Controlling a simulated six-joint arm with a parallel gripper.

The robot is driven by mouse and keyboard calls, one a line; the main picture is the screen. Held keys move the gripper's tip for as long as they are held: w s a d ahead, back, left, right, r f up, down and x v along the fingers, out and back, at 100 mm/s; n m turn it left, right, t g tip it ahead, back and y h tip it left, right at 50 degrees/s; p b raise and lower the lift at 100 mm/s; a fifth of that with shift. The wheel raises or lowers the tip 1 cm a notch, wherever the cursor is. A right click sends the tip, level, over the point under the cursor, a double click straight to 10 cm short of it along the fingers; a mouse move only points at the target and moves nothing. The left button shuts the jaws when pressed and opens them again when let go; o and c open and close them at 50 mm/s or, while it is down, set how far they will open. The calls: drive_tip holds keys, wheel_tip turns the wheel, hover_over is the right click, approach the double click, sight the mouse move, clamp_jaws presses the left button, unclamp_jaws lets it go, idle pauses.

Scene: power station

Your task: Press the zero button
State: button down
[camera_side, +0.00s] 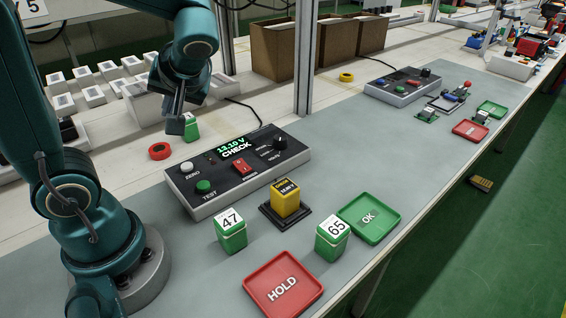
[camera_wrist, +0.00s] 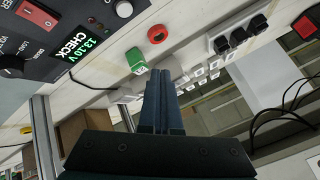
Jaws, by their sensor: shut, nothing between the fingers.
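The zero button (camera_side: 187,167) is a round white button at the left end of the power station's grey top panel (camera_side: 262,176), above the word ZERO. It also shows in the wrist view (camera_wrist: 124,9) at the top edge. Below it on the panel is a green TEST button (camera_side: 204,187). A display (camera_side: 237,147) reads 13.10 V CHECK. My gripper (camera_side: 176,126) is shut and empty. It is above and behind the panel's left end, apart from the zero button. In the wrist view its fingers (camera_wrist: 161,75) are together.
A green block (camera_side: 191,128) stands close to my gripper, and a red ring (camera_side: 160,151) lies left of the panel. A yellow block (camera_side: 285,198) on a black base, two green blocks numbered 47 (camera_side: 231,237) and 65 (camera_side: 332,241), and HOLD (camera_side: 283,284) and OK (camera_side: 369,218) trays are in front.

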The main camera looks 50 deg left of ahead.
sight(188, 169)
drive_tip(key=shift+w+a+f+g, duration=0.1)
drive_tip(key=shift+w+f+g, duration=0.15)
drive_tip(key=shift+f, duration=0.35)
drive_tip(key=shift+s+f, duration=0.1)
drive_tip(key=shift+f, duration=4.3)
drive_tip(key=shift+f, duration=0.4)
drive_tip(key=shift+f, duration=0.45)
drive_tip(key=shift+r, duration=0.85)
